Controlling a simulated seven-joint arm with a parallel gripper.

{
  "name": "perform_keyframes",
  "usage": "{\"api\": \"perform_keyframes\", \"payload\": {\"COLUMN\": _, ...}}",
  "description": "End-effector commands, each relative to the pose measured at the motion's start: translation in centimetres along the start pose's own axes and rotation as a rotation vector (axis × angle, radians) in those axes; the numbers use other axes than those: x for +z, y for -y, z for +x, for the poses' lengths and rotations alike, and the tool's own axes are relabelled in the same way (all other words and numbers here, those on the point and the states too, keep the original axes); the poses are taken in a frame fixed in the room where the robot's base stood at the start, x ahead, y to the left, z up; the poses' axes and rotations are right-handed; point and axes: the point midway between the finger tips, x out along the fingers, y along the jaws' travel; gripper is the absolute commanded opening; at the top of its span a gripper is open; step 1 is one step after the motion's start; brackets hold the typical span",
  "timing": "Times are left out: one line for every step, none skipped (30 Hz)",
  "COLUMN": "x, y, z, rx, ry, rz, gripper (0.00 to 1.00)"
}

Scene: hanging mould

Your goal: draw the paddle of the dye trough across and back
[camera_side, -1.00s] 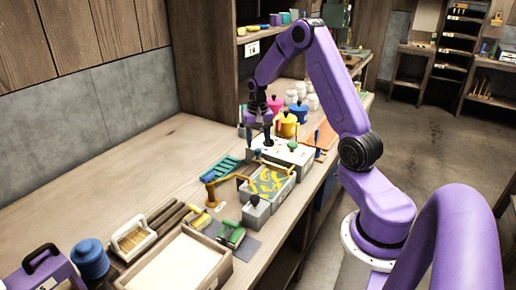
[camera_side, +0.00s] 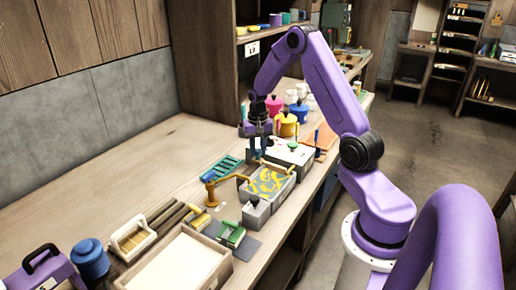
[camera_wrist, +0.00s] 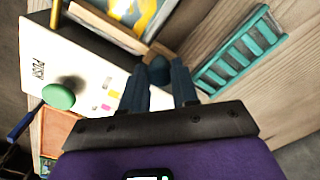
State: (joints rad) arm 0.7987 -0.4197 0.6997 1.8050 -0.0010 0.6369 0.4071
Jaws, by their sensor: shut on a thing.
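The dye trough is a grey box with yellow and blue marbled liquid (camera_side: 268,184) near the middle of the bench in the side view. A corner of it shows at the top of the wrist view (camera_wrist: 130,12). A tan wooden bar, apparently the paddle (camera_wrist: 108,25), lies along the trough's end nearest my gripper. Its dark blue knob (camera_wrist: 159,71) sits between my fingers. My gripper (camera_side: 257,154) points down at the trough's far left corner, with its fingers shut on the knob. The fingers hide part of the knob and bar.
A white-topped box (camera_side: 290,153) with a green knob (camera_wrist: 58,96) stands right behind the trough. A teal rack (camera_side: 222,167) lies left of it. Coloured pots (camera_side: 287,124) stand behind. Bare bench lies at left.

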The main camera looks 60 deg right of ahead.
Motion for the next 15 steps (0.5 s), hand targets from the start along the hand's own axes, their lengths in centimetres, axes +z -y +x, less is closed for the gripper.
{"api": "perform_keyframes", "payload": {"x": 0.5, "y": 0.6, "z": 0.0, "rx": -0.001, "ry": 0.001, "rz": -0.002, "gripper": 0.0}}
{"api": "perform_keyframes", "payload": {"x": 0.9, "y": 1.0, "z": 0.0, "rx": -0.001, "ry": 0.001, "rz": -0.003, "gripper": 0.0}}
{"api": "perform_keyframes", "payload": {"x": 1.5, "y": 1.7, "z": 0.0, "rx": -0.001, "ry": 0.001, "rz": -0.005, "gripper": 0.0}}
{"api": "perform_keyframes", "payload": {"x": 2.1, "y": 2.2, "z": 0.0, "rx": 0.0, "ry": 0.002, "rz": -0.005, "gripper": 0.0}}
{"api": "perform_keyframes", "payload": {"x": 2.6, "y": 2.8, "z": -0.1, "rx": -0.001, "ry": 0.002, "rz": -0.007, "gripper": 0.0}}
{"api": "perform_keyframes", "payload": {"x": 3.4, "y": 3.6, "z": -0.1, "rx": -0.001, "ry": 0.001, "rz": -0.006, "gripper": 0.0}}
{"api": "perform_keyframes", "payload": {"x": 3.9, "y": 4.0, "z": 0.0, "rx": 0.0, "ry": 0.002, "rz": -0.006, "gripper": 0.0}}
{"api": "perform_keyframes", "payload": {"x": 4.4, "y": 4.5, "z": -0.1, "rx": -0.001, "ry": 0.001, "rz": -0.006, "gripper": 0.0}}
{"api": "perform_keyframes", "payload": {"x": 4.9, "y": 5.1, "z": -0.1, "rx": -0.001, "ry": 0.001, "rz": -0.006, "gripper": 0.0}}
{"api": "perform_keyframes", "payload": {"x": 5.3, "y": 5.5, "z": -0.1, "rx": -0.001, "ry": 0.0, "rz": -0.005, "gripper": 0.0}}
{"api": "perform_keyframes", "payload": {"x": 5.6, "y": 5.8, "z": -0.1, "rx": -0.002, "ry": -0.001, "rz": -0.004, "gripper": 0.0}}
{"api": "perform_keyframes", "payload": {"x": 6.0, "y": 6.1, "z": 0.0, "rx": -0.001, "ry": 0.0, "rz": -0.004, "gripper": 0.0}}
{"api": "perform_keyframes", "payload": {"x": 6.2, "y": 6.3, "z": 0.0, "rx": -0.001, "ry": 0.0, "rz": -0.003, "gripper": 0.0}}
{"api": "perform_keyframes", "payload": {"x": 6.3, "y": 6.4, "z": 0.0, "rx": -0.001, "ry": 0.0, "rz": -0.001, "gripper": 0.0}}
{"api": "perform_keyframes", "payload": {"x": 6.5, "y": 6.5, "z": 0.0, "rx": -0.001, "ry": -0.001, "rz": 0.0, "gripper": 0.0}}
